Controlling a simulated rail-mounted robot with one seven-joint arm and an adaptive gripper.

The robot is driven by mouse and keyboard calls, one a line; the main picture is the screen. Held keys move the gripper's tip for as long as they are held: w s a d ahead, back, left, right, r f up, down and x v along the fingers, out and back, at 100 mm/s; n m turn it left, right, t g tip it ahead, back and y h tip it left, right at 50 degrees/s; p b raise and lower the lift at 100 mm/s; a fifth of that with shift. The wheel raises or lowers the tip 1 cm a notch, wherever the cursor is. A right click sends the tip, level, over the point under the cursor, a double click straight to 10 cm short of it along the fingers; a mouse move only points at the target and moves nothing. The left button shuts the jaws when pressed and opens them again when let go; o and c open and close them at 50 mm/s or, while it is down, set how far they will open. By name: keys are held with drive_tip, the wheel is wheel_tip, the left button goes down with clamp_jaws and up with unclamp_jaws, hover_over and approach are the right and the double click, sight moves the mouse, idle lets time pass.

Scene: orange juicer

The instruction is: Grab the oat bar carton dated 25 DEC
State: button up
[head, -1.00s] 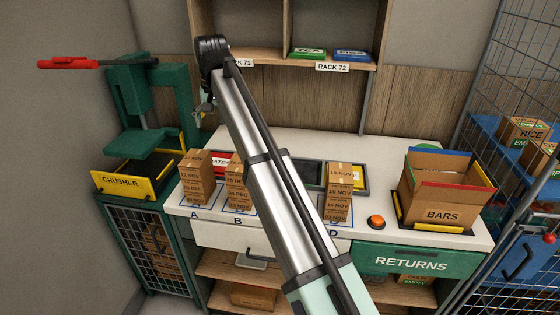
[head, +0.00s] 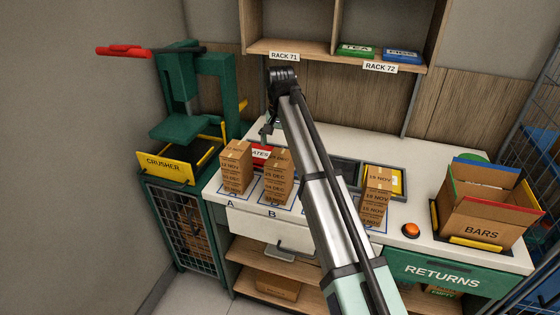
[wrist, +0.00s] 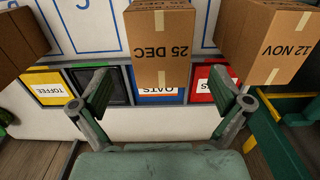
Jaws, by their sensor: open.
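The carton dated 25 DEC (wrist: 160,45) is brown with a pale tape strip and shows upside down in the wrist view. It appears to be the top of the stack at B (head: 278,162) in the head view. My gripper (wrist: 158,78) is open and empty, with one finger on each side of this carton in the picture. The carton lies beyond the fingertips, with no contact visible. In the head view my gripper (head: 267,131) hangs behind the stacks at A and B. A carton dated 12 NOV (wrist: 272,45) stands to the right in the wrist view.
Bins labelled TOFFEE (wrist: 48,88) and OATS (wrist: 160,92) and a red bin (wrist: 205,88) line the counter. Another stack (head: 377,196) stands at the right, by the BARS box (head: 482,230). The crusher (head: 165,165) is at left; rack shelves (head: 300,52) are above.

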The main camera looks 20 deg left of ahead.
sight(280, 157)
drive_tip(key=shift+w+f+p, duration=0.1)
drive_tip(key=shift+f+p, duration=1.25)
drive_tip(key=shift+f, duration=1.9)
drive_tip(key=c, duration=1.2)
